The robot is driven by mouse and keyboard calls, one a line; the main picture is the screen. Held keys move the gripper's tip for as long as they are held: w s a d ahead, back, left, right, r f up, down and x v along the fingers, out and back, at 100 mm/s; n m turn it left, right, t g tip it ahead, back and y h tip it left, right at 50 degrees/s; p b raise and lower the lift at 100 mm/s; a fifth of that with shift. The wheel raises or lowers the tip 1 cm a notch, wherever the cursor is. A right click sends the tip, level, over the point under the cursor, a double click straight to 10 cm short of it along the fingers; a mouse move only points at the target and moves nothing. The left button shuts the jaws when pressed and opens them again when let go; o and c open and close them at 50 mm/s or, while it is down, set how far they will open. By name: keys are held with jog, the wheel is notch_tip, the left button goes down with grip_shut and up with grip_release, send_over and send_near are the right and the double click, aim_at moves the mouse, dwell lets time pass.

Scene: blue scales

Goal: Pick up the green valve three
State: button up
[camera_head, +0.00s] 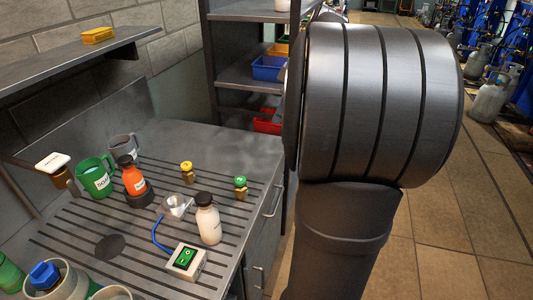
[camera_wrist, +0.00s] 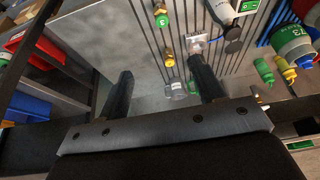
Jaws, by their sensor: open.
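The green valve (camera_head: 240,182) has a round green cap on a brass body and stands near the right edge of the slatted bench. In the wrist view a green valve marked 3 (camera_wrist: 162,20) shows near the top, beyond my fingertips. My gripper (camera_wrist: 161,68) is open and empty, with its two dark fingers wide apart. A yellow-capped valve (camera_head: 186,168) stands to the left of the green one. A yellow valve also shows in the wrist view (camera_wrist: 168,60), near the gap between the fingers. My gripper is not in the head view.
A white bottle (camera_head: 208,222), a switch box with a green rocker (camera_head: 186,261), an orange bottle (camera_head: 133,180) and a green mug (camera_head: 95,178) stand on the bench (camera_head: 215,145). A wall shelf (camera_head: 62,68) overhangs the back left. My dark arm fills the right centre.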

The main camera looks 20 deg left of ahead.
jog(key=h, duration=0.4)
send_over(241, 187)
notch_tip(241, 187, down, 14)
jog(key=shift+h, duration=0.3)
jog(key=f, duration=0.8)
jog(key=a+f, duration=0.1)
jog(key=f, duration=0.3)
jog(key=shift+w, duration=0.1)
jog(key=shift+w+d+f, duration=0.15)
jog(key=shift+f, duration=1.2)
jog(key=shift+w+d+f, duration=0.1)
jog(key=shift+f, duration=1.25)
jog(key=c, duration=1.3)
jog(key=shift+r, duration=0.1)
